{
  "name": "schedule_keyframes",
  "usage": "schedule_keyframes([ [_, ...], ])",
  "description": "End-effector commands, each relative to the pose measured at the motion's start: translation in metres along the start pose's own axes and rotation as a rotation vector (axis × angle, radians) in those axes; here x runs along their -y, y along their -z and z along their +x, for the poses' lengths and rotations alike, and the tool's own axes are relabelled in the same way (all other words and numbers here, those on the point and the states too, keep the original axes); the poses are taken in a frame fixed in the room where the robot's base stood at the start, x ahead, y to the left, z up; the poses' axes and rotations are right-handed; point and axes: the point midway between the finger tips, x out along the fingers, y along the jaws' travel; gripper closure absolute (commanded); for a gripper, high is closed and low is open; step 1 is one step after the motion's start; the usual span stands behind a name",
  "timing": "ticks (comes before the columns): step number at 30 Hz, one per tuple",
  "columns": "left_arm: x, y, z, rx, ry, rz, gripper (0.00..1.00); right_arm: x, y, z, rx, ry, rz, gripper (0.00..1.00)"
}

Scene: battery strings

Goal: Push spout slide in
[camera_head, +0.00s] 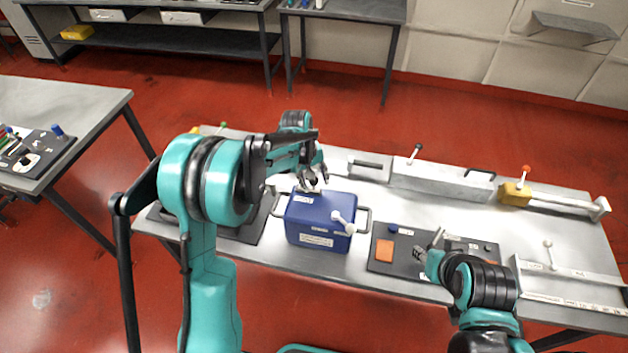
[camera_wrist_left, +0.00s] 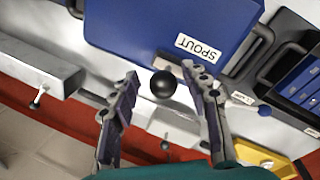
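The blue box (camera_head: 320,218) stands on the workbench with a white-knobbed lever on its front. In the left wrist view the box (camera_wrist_left: 170,25) carries a label reading SPOUT (camera_wrist_left: 198,47). A black ball knob (camera_wrist_left: 163,85) and a short grey piece (camera_wrist_left: 170,66) sit at the box edge by that label. My left gripper (camera_head: 314,180) is at the back edge of the box. Its fingers (camera_wrist_left: 160,82) are open on either side of the knob, with gaps visible. My right gripper (camera_head: 428,245) is open and empty above the dark panel.
The dark panel (camera_head: 382,266) with an orange square (camera_head: 384,250) lies right of the box. A grey block with a lever (camera_head: 440,180) and a yellow block (camera_head: 516,194) stand along the back. Another dark panel (camera_head: 245,232) lies left of the box.

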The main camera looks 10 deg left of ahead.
Motion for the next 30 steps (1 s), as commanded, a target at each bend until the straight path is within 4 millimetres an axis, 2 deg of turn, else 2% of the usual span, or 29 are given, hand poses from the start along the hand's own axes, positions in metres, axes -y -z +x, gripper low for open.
schedule_keyframes([
  [5, 0.000, 0.000, -0.005, -0.001, 0.000, -0.001, 0.54, 0.000, 0.000, 0.000, 0.000, 0.000, 0.000, 0.60],
  [8, 0.000, 0.000, -0.018, -0.001, 0.000, -0.001, 0.54, 0.000, 0.000, 0.000, 0.000, 0.000, 0.000, 0.60],
  [15, 0.000, 0.000, -0.070, -0.001, 0.000, 0.000, 0.54, 0.000, 0.000, 0.000, 0.000, 0.000, 0.000, 0.60],
  [21, -0.001, 0.000, -0.105, 0.000, 0.000, -0.001, 0.54, 0.000, 0.000, 0.000, 0.000, 0.000, 0.000, 0.60],
  [24, -0.001, 0.000, -0.115, 0.000, 0.000, 0.000, 0.54, 0.000, 0.000, 0.000, 0.000, 0.000, 0.000, 0.60],
  [30, -0.001, -0.001, -0.120, 0.000, 0.000, 0.000, 0.54, 0.000, 0.000, 0.000, 0.000, 0.000, 0.000, 0.60],
])
